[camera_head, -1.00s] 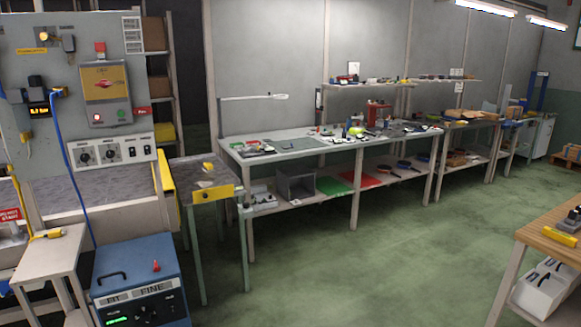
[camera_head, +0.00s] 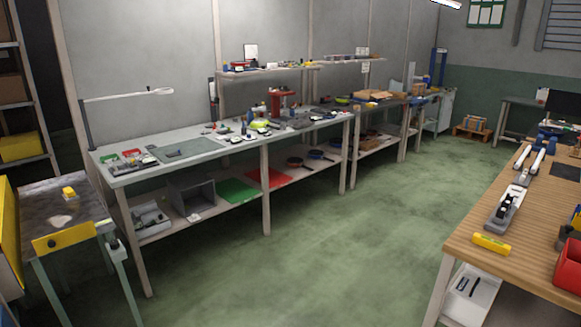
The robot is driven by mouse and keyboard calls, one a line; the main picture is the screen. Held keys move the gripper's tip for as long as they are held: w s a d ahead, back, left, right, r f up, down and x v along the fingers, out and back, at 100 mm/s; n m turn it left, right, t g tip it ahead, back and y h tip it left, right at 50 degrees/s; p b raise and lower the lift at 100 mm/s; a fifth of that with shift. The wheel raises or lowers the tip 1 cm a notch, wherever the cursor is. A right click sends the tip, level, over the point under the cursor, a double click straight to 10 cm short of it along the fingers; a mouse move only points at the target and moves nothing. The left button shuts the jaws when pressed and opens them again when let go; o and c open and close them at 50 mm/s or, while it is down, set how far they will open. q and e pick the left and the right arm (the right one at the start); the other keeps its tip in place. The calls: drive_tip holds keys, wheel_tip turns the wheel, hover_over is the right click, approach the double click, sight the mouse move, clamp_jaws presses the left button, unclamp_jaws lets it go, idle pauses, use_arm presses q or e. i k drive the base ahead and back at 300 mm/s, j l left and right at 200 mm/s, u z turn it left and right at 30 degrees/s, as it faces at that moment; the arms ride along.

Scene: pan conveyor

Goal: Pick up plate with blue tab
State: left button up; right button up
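I cannot make out a plate with a blue tab in the head view. On the lower shelf (camera_head: 220,213) of the long workbench lie a flat green sheet (camera_head: 238,190) and a flat red sheet (camera_head: 269,177). To their right are several dark pans, one of them bluish (camera_head: 316,155). The workbench top (camera_head: 150,170) carries many small items, too small to tell apart. Neither of my grippers is in view.
A small metal table (camera_head: 75,212) with a yellow block (camera_head: 69,193) stands at the left. A wooden bench (camera_head: 480,218) with a yellow level (camera_head: 491,244) and a red bin (camera_head: 571,266) is at the right. Green floor (camera_head: 300,270) between them is clear.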

sight(177, 154)
drive_tip(key=i+z, duration=0.1)
drive_tip(key=i, duration=1.7)
drive_tip(key=i+u, duration=0.15)
drive_tip(key=i, duration=0.7)
drive_tip(key=i+l+u, duration=0.15)
drive_tip(key=i, duration=0.65)
drive_tip(key=i+l+u, duration=0.2)
drive_tip(key=i+u, duration=0.3)
drive_tip(key=i+l+u, duration=0.75)
drive_tip(key=l+u, duration=0.2)
drive_tip(key=i+l+u, duration=0.25)
drive_tip(key=l, duration=0.15)
drive_tip(key=l+u, duration=0.25)
drive_tip(key=l, duration=0.15)
drive_tip(key=i+l+u, duration=0.2)
drive_tip(key=l, duration=0.25)
drive_tip(key=l+u, duration=0.25)
drive_tip(key=l, duration=0.2)
